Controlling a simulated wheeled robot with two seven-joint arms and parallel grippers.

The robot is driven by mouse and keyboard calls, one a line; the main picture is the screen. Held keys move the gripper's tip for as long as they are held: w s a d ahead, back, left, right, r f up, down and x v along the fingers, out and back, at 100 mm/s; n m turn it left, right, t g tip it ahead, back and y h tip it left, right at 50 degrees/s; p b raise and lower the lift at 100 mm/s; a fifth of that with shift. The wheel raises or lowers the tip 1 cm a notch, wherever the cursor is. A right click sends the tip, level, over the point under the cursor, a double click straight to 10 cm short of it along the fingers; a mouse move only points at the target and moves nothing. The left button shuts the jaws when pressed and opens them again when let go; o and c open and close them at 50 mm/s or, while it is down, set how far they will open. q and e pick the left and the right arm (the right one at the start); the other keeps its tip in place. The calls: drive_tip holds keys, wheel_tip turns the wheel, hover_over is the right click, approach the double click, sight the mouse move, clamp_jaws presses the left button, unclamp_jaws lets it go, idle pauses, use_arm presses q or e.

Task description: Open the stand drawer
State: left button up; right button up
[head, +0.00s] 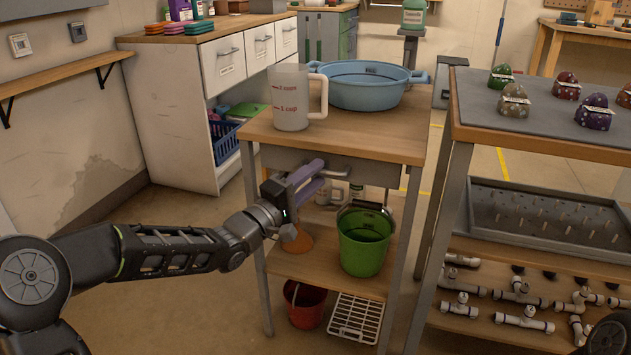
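The stand (400,147) is a wooden-topped table with grey legs in the middle of the head view. Its grey drawer (376,172) sits right under the top and looks shut. My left gripper (322,172) reaches in from the left, in front of the drawer's left half. Its two purple fingers are apart, one above the other, pointing at the drawer front. They lie close to the drawer handle (340,171), which they partly hide. I cannot tell whether they touch it. My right gripper is out of view.
A measuring cup (290,98) and a blue basin (366,86) stand on the top. A green bucket (363,243) is on the lower shelf, with a red bucket (305,304) beneath. A cart (545,140) with pipe fittings stands close on the right.

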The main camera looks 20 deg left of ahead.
use_arm(q)
drive_tip(key=shift+w+d, duration=0.2)
drive_tip(key=shift+w, duration=0.15)
drive_tip(key=shift+c, duration=0.4)
clamp_jaws()
idle(0.9)
